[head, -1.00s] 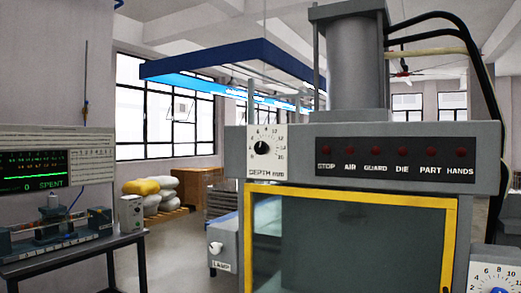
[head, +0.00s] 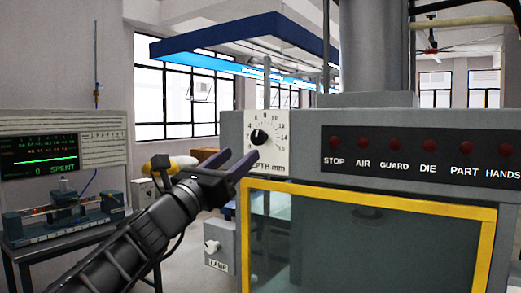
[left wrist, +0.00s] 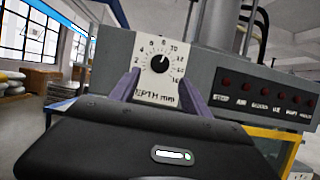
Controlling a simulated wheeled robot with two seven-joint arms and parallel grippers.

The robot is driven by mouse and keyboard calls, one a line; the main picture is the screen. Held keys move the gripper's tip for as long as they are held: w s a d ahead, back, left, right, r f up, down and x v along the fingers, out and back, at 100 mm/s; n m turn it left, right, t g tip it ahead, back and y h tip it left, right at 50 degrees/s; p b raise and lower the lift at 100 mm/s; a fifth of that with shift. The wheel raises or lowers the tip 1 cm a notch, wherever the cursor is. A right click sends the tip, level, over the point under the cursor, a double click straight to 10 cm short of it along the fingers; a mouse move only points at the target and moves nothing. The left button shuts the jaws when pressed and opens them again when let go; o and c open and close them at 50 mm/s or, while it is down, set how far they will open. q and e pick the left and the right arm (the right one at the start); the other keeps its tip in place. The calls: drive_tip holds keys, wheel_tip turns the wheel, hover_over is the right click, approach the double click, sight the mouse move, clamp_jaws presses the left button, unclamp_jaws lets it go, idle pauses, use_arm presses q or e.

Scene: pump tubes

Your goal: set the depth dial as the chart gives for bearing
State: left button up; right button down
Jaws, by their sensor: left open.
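The depth dial (head: 262,134) is a black round knob on a white plate marked DEPTH mm, at the left end of the press's grey head. It also shows in the left wrist view (left wrist: 159,63), where its white pointer mark leans up and right, roughly towards 10; the exact reading is too small to tell. My left gripper (head: 235,161) is open and empty, its purple fingers just below and left of the dial in the head view. In the left wrist view the fingers (left wrist: 158,90) stand either side of the plate's lower part. No bearing chart is readable. My right gripper is out of view.
The press has a yellow-framed guard window (head: 375,199) below and a row of dark red lamps (head: 429,145). A LAMP switch box (head: 221,240) stands lower left. A screen reading 0 SPENT (head: 40,157) and a bench fixture (head: 60,215) are at far left.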

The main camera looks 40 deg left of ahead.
sight(256, 140)
use_arm(q)
drive_tip(key=shift+s+r, duration=0.1)
drive_tip(key=shift+r, duration=0.05)
drive_tip(key=p+x, duration=0.3)
drive_tip(key=x, duration=0.5)
drive_tip(key=shift+c, duration=0.3)
clamp_jaws()
idle(0.4)
